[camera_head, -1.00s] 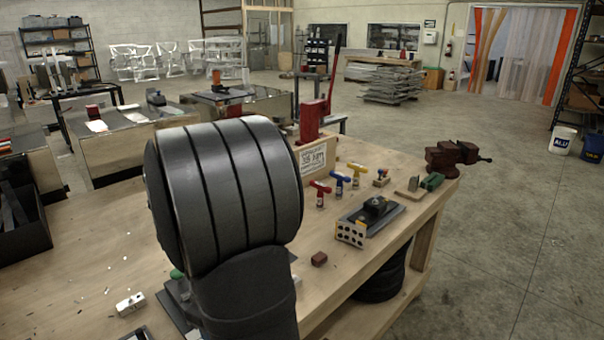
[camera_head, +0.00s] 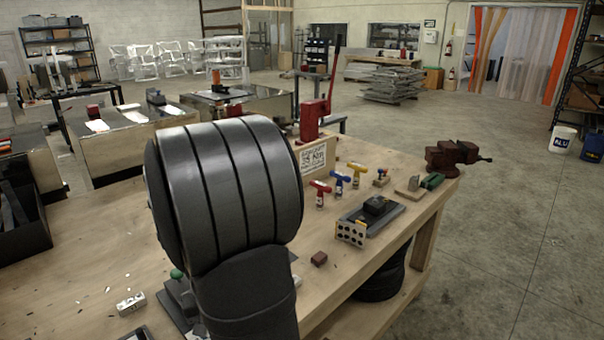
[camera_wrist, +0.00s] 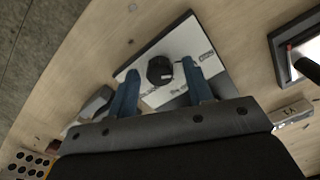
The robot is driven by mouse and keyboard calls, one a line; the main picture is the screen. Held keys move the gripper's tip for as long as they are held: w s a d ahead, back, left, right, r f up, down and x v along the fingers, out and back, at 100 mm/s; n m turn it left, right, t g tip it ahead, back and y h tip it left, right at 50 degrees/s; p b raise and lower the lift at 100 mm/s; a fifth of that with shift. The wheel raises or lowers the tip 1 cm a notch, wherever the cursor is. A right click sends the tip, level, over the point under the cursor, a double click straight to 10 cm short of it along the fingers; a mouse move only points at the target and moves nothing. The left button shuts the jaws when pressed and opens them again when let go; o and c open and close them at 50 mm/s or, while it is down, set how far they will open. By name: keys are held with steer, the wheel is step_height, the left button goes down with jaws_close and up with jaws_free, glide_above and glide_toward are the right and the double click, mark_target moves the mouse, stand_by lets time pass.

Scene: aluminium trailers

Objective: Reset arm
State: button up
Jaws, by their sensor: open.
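My gripper (camera_wrist: 160,67) shows in the wrist view with two blue fingers spread apart. A dark round knob (camera_wrist: 159,72) on a pale, dark-edged plate (camera_wrist: 150,50) appears between the fingertips. I see space between the knob and each finger, and cannot tell the height of the fingers above it. In the head view, my thick dark grey arm fills the middle and hides my gripper. A dark plate (camera_head: 176,312) with a green-topped part (camera_head: 177,274) is partly hidden beside the arm.
The wooden bench (camera_head: 85,255) carries a perforated block (camera_head: 350,233), a reddish-brown block (camera_head: 319,259), T-handled tools (camera_head: 338,183), a red press (camera_head: 311,120) and a dark red vise (camera_head: 452,156). A white block (camera_head: 130,303) lies at left. A dark tray (camera_wrist: 277,62) is right in the wrist view.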

steer(key=shift+m, duration=1.7)
